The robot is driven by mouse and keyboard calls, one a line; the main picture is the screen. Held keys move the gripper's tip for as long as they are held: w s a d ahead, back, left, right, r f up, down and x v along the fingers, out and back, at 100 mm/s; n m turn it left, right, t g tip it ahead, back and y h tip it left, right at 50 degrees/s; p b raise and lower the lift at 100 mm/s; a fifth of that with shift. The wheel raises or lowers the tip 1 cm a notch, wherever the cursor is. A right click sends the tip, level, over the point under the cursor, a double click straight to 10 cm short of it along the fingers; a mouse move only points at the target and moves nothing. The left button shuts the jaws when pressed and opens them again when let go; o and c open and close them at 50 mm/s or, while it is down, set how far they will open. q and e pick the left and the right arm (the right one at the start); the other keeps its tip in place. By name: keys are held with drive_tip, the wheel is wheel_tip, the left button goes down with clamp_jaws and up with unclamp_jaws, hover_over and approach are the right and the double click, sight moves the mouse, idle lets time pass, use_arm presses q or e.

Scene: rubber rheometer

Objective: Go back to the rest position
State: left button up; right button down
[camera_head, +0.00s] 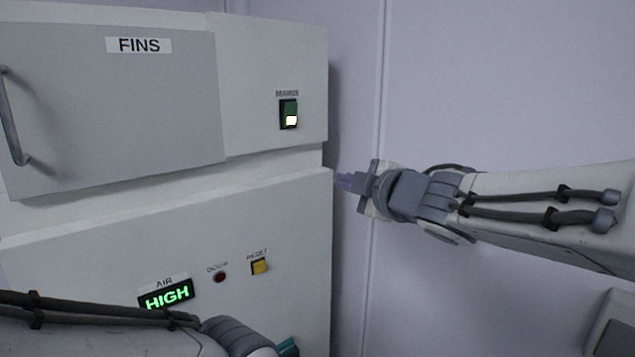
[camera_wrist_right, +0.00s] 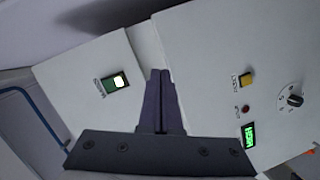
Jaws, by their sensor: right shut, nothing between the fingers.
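My right gripper (camera_head: 343,181) is shut and empty in the head view. It points left, in front of the pale wall and close to the right edge of the machine. In the right wrist view the two fingers (camera_wrist_right: 160,100) are together, with nothing between them. Behind them is the front of the white machine (camera_head: 270,215). My left arm lies across the bottom left of the head view.
The machine has a grey door (camera_head: 120,110) marked FINS, a lit green switch (camera_head: 289,113), a yellow button (camera_head: 259,267), a red button (camera_head: 220,277) and a green HIGH display (camera_head: 167,295). The wrist view also shows a dial (camera_wrist_right: 294,100). Bare wall is on the right.

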drive_tip(key=s+f+m+g+h+b, duration=0.1)
drive_tip(key=s+f+m+g+h, duration=0.2)
drive_tip(key=f, duration=0.5)
drive_tip(key=s+a+f+m+g+b, duration=0.1)
drive_tip(key=s+f+m+g, duration=0.15)
drive_tip(key=s+f, duration=0.45)
drive_tip(key=s+f+m+g+h+b, duration=0.1)
drive_tip(key=s+f+m+g+h, duration=0.15)
drive_tip(key=f, duration=0.55)
use_arm(q)
wheel_tip(320, 180, down, 5)
drive_tip(key=shift+r+b, duration=0.15)
drive_tip(key=shift+b, duration=0.25)
use_arm(e)
drive_tip(key=s+f+m+g, duration=0.1)
drive_tip(key=s+f+g, duration=0.2)
drive_tip(key=s, duration=0.6)
drive_tip(key=s+f+m+g, duration=0.2)
drive_tip(key=s+f, duration=0.4)
drive_tip(key=s, duration=0.3)
drive_tip(key=shift+f+g, duration=0.25)
drive_tip(key=shift+g, duration=0.55)
drive_tip(key=shift+a, duration=0.1)
